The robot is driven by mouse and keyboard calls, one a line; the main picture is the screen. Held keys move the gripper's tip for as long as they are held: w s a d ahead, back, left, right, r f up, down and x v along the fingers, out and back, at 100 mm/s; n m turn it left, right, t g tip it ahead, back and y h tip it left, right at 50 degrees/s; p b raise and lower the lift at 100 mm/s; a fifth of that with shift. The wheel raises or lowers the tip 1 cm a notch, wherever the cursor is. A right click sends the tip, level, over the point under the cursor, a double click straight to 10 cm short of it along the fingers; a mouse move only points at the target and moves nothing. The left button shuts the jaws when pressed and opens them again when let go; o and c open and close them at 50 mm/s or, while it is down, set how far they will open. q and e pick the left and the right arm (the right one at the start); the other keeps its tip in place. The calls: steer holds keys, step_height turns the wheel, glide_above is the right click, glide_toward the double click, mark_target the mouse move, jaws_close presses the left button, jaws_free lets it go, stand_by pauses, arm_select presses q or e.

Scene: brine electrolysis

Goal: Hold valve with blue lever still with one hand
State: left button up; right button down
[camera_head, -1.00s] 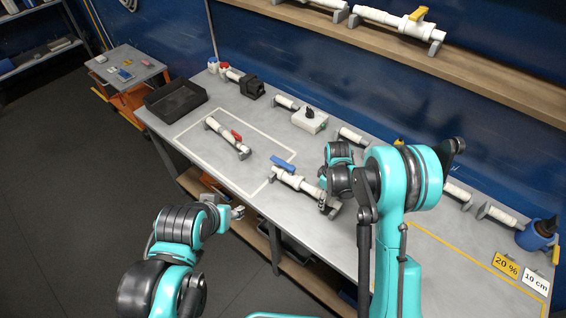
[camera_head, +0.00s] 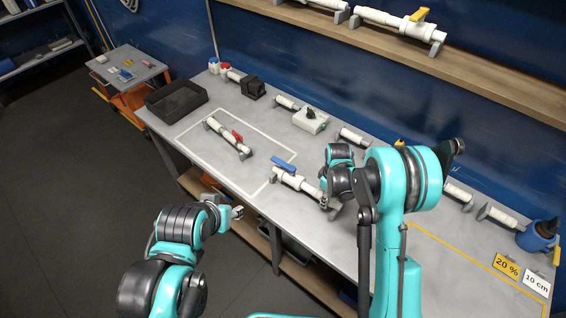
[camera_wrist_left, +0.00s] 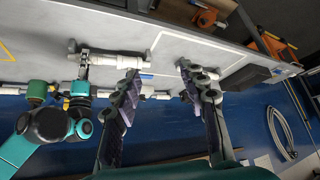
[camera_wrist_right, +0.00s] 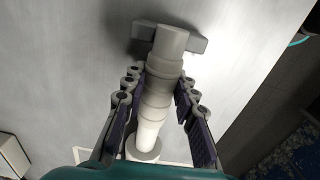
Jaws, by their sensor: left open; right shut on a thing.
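The valve with the blue lever lies on the grey workbench; its blue lever (camera_head: 283,163) and white body (camera_head: 291,181) show in the head view. My right gripper (camera_head: 331,200) is shut on the white pipe at the valve's right end. In the right wrist view the pipe (camera_wrist_right: 156,100) runs between the fingers of the right gripper (camera_wrist_right: 158,92), with a grey support at its far end. My left gripper (camera_head: 238,212) is open and empty, off the bench's front edge. In the left wrist view its fingers (camera_wrist_left: 158,78) are spread apart.
A valve with a red lever (camera_head: 238,136) lies inside the white outline to the left. A black tray (camera_head: 176,101), a black block (camera_head: 252,89) and a white box (camera_head: 310,120) stand farther back. Pipe pieces (camera_head: 352,137) line the back. Bare bench (camera_head: 290,225) lies in front.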

arm_select(q)
steer(key=w+d+r+n+g, duration=0.1)
steer(key=w+r+n, duration=0.2)
steer(key=w+r, duration=0.35)
steer(key=n+g, duration=0.6)
steer(key=n, duration=0.3)
glide_above(278, 160)
step_height(278, 160, down, 12)
step_height(278, 160, down, 12)
steer(key=shift+s+f, duration=0.1)
jaws_close()
